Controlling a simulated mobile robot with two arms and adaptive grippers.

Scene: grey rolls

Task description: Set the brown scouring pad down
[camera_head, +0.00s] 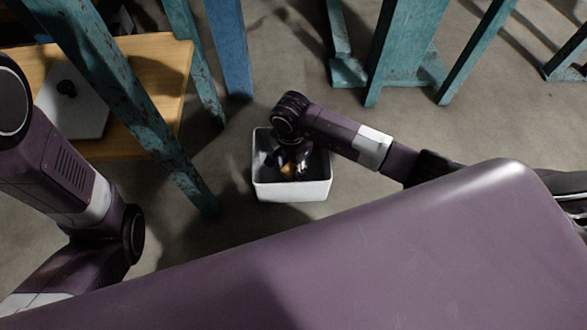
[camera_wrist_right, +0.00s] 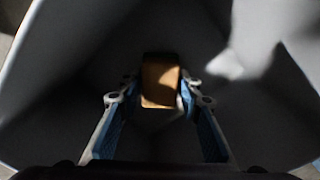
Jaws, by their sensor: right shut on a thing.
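The brown scouring pad (camera_wrist_right: 160,82) is between the fingertips of my right gripper (camera_wrist_right: 158,97) in the right wrist view. The gripper is shut on it, with its blue-lined fingers on either side. In the head view the right gripper (camera_head: 289,165) points down into a white bin (camera_head: 292,190), and a small brown bit of the pad (camera_head: 287,170) shows below it. The bin's grey inner walls surround the gripper in the wrist view. I cannot tell whether the pad touches the bin's floor. My left gripper is not in view.
A wooden table (camera_head: 160,85) with a grey board (camera_head: 72,103) stands at the left. Worn teal posts (camera_head: 405,45) and a blue post (camera_head: 230,45) stand around the bin. Bare concrete floor (camera_head: 290,60) lies behind the bin.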

